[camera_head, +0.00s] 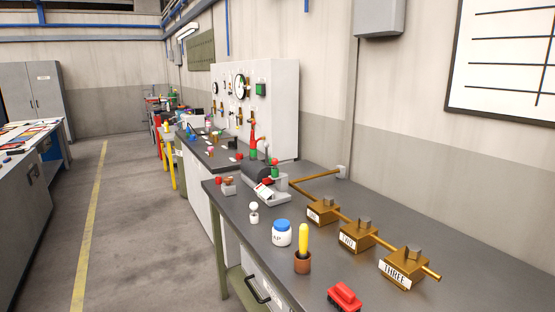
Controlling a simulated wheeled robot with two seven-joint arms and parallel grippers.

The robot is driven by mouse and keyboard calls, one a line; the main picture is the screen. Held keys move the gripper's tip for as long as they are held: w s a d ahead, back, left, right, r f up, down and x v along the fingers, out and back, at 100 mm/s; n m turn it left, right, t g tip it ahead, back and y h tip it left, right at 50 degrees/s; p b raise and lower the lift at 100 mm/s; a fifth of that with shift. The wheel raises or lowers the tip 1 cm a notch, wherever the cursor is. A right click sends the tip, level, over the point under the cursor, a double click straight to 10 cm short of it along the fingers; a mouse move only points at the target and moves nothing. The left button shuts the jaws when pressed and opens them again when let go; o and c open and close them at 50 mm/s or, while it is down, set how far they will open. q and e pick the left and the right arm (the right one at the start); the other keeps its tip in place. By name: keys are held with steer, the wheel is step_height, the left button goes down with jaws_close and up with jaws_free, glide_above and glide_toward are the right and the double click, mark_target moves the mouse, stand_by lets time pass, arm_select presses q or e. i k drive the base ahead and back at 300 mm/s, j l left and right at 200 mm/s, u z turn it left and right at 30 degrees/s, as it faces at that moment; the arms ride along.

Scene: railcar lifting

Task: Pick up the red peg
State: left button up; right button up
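I cannot tell for certain which thing is the red peg. A red block-like piece with a dark base (344,297) lies at the front edge of the picture on the near grey bench (440,225). A slim red upright piece (252,139) shows farther back, near the grey device, too small to make out well. A small red piece (219,180) is at the near bench's far left corner. Neither of my grippers is in view.
On the near bench stand a yellow-handled piece in a brown cup (303,251), a white jar with blue lid (282,233), a small white-topped piece (254,212), a grey device (266,187) and brass valve blocks (358,237) on a pipe. The floor (150,220) at left is clear.

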mark_target(275, 161)
steer(key=i+j+z, duration=0.8)
steer(key=j, duration=0.3)
steer(key=i+j+z, duration=0.4)
steer(key=j, duration=0.3)
steer(key=i+j+z, duration=0.1)
steer(key=j+z, duration=0.3)
steer(key=j, duration=0.35)
steer(key=j+z, duration=0.4)
steer(key=j, duration=0.45)
steer(key=j+z, duration=0.45)
steer(key=j, duration=0.4)
